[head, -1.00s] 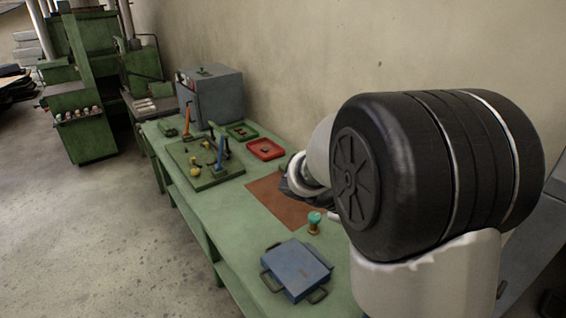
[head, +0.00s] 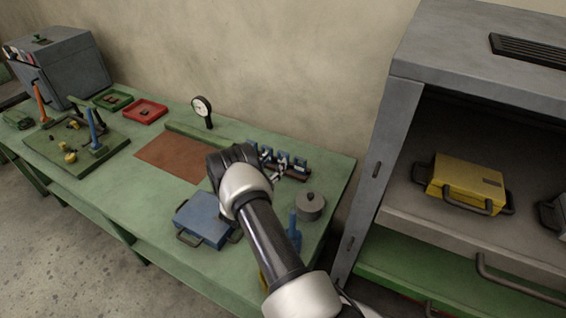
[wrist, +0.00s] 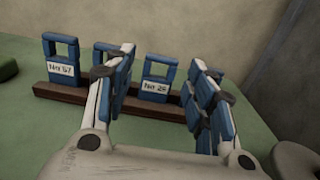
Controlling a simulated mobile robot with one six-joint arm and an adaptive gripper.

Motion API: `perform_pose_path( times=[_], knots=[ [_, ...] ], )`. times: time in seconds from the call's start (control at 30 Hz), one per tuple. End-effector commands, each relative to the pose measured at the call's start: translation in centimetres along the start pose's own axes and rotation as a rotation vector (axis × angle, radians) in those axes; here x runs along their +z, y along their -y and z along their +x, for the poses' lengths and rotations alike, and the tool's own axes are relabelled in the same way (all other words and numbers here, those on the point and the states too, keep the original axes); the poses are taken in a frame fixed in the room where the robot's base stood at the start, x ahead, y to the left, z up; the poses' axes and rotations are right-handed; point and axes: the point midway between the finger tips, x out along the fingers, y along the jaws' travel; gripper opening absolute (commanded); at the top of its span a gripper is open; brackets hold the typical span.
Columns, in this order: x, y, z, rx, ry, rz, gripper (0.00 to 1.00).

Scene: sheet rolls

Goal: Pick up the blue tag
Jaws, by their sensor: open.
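Several blue tags stand in a brown rack (wrist: 100,102), each with an open loop at the top. In the wrist view, one blue tag (wrist: 62,70) has a white label that seems to read "No 57". Another blue tag (wrist: 155,86), labelled about "No 26", stands between the fingers of my gripper (wrist: 163,65), apart from both. Other tags are partly hidden behind the fingers. My gripper is open and empty. In the head view, the tags (head: 283,159) and rack (head: 298,175) stand just beyond my gripper (head: 272,167).
A blue case (head: 203,218), a grey lidded pot (head: 309,205) and a dial gauge (head: 203,110) stand on the green bench (head: 330,172). A grey cabinet (head: 385,165) with a yellow case (head: 466,183) is at right. A brown mat (head: 170,158) lies clear.

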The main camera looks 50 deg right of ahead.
Motion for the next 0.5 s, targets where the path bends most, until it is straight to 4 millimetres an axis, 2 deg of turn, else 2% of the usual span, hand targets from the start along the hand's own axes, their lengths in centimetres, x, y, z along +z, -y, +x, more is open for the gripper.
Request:
perform_pose_path(
  times=[0.33, 0.5],
  knots=[
    [-0.7, 0.5, 4.7, -0.004, 0.000, 0.003, 0.50],
    [-0.6, 0.4, 6.0, -0.001, -0.001, 0.000, 0.50]
  ],
)
